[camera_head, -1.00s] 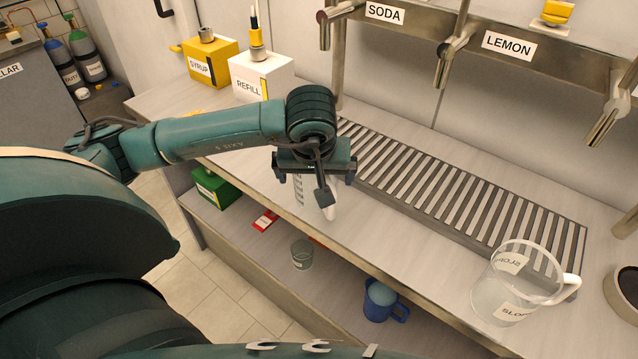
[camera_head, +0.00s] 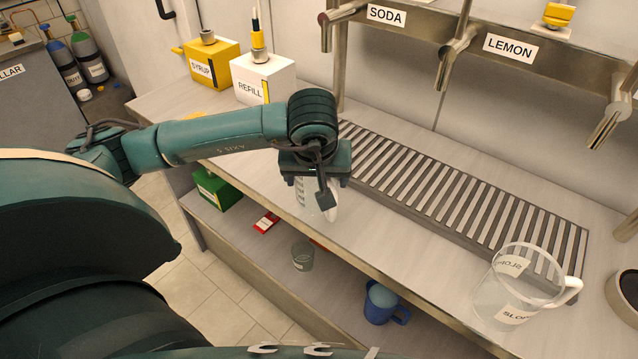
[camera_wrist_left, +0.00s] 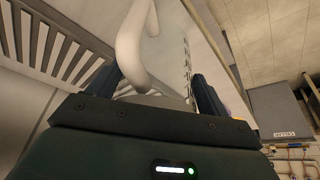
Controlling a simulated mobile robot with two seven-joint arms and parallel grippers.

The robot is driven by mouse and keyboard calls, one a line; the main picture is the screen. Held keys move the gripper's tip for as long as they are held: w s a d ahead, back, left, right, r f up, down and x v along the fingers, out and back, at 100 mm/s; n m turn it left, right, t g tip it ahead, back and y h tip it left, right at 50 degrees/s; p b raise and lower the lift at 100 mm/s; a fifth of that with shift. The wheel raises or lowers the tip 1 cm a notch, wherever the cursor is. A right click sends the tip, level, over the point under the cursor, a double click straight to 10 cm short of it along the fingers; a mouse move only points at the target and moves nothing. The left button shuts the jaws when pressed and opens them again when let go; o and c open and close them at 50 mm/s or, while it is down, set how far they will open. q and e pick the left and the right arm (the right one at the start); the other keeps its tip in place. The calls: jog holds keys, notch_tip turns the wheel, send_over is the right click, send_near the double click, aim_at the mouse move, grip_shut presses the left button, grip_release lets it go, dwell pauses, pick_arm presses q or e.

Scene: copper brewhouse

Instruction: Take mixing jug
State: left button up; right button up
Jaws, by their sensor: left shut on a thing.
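The mixing jug (camera_head: 317,204) is clear, with measuring marks and a white handle. It is at the front of the counter, below my left gripper (camera_head: 314,184), and partly hidden by it. My left gripper is shut on the jug. In the left wrist view the jug's white handle (camera_wrist_left: 134,42) and marked clear wall lie between the two fingers (camera_wrist_left: 155,88). I cannot tell whether the jug's base touches the counter. My right gripper is not in view.
A clear SLOPS jug (camera_head: 515,290) stands at right by the slatted drip tray (camera_head: 465,205). Taps hang above it. A SYRUP box (camera_head: 212,64) and REFILL box (camera_head: 262,78) stand at the back left. The lower shelf holds a blue jug (camera_head: 381,303) and a glass (camera_head: 302,256).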

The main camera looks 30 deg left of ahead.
pick_arm(q)
notch_tip(320, 180, up, 10)
jog(key=o, duration=0.5)
jog(key=c, duration=0.7)
jog(key=shift+c, duration=0.2)
